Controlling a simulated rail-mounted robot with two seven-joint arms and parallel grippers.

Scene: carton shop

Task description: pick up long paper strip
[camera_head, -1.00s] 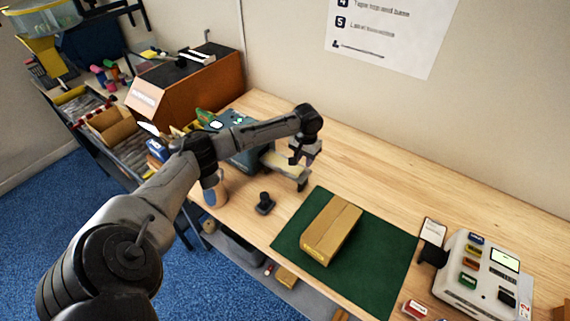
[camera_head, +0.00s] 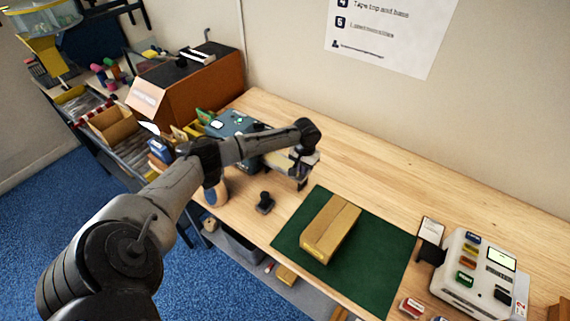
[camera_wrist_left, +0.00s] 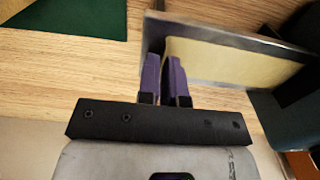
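A long cream paper strip (camera_wrist_left: 235,65) lies along a grey metal-edged holder in the left wrist view. In the head view the pale strip (camera_head: 278,162) juts from a teal machine (camera_head: 236,126), partly behind my arm. My left gripper (camera_head: 302,172) is over the strip's outer end. In the wrist view its two purple fingers (camera_wrist_left: 163,62) are close together, with a narrow gap, at the strip's left end. Whether they pinch the strip cannot be seen. My right gripper is out of view.
A brown carton (camera_head: 331,228) lies on a green mat (camera_head: 385,262) in front of the gripper. A small black stamp-like object (camera_head: 265,203) stands left of the mat. A grey label device (camera_head: 473,275) is at the right. Bare wood lies behind the mat.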

